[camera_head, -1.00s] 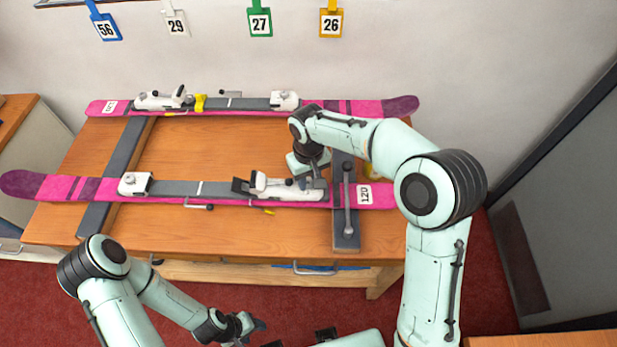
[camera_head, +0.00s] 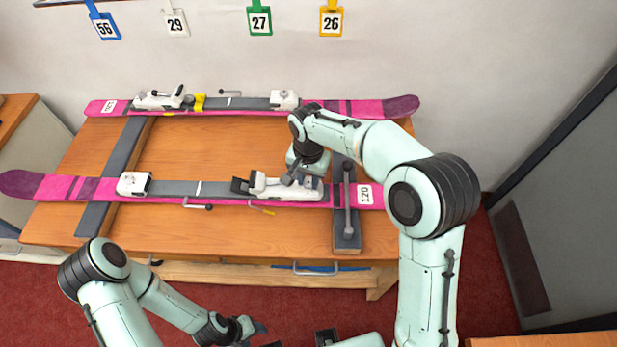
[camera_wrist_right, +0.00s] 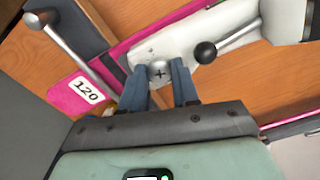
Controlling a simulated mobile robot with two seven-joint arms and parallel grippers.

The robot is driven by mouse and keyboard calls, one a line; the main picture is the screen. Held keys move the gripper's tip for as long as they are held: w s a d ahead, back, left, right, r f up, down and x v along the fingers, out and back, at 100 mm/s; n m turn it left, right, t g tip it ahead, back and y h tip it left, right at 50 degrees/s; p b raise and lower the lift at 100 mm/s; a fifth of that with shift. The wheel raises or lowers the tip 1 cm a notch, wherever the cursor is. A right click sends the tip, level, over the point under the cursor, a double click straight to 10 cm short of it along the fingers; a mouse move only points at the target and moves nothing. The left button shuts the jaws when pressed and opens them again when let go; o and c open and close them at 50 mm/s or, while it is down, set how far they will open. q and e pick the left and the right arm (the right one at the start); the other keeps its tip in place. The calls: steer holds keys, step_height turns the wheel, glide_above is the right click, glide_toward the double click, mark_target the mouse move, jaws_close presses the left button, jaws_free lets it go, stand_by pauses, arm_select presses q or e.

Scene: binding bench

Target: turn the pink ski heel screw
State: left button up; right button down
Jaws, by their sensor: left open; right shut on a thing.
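The near pink ski (camera_head: 165,190), labelled 120, lies across the bench with a white heel binding (camera_head: 290,191) on its right part. In the right wrist view the heel screw (camera_wrist_right: 159,71) is a silver round head with a cross slot. My right gripper (camera_head: 310,177) is over the heel end of the binding. Its blue-grey fingers (camera_wrist_right: 159,82) stand on either side of the screw head, shut on it. In the head view the hand hides the screw. My left gripper (camera_head: 250,330) is open and empty, low in front of the bench.
A black-knobbed lever (camera_wrist_right: 206,52) rises close beside the right fingers. A clamp bar (camera_head: 348,200) crosses the grey support right of the binding. The far pink ski (camera_head: 360,107) lies along the back. The bench top (camera_head: 215,145) between the skis is clear.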

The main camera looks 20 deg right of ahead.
mark_target(309, 182)
steer(key=shift+m, duration=1.1)
steer(key=c, duration=0.8)
jaws_free()
steer(key=shift+r, duration=0.1)
arm_select(q)
steer(key=shift+w+r+p, duration=0.85)
steer(key=shift+w+r, duration=0.05)
steer(key=shift+r, duration=0.2)
arm_select(e)
step_height(309, 182, up, 13)
steer(key=shift+r, duration=0.15)
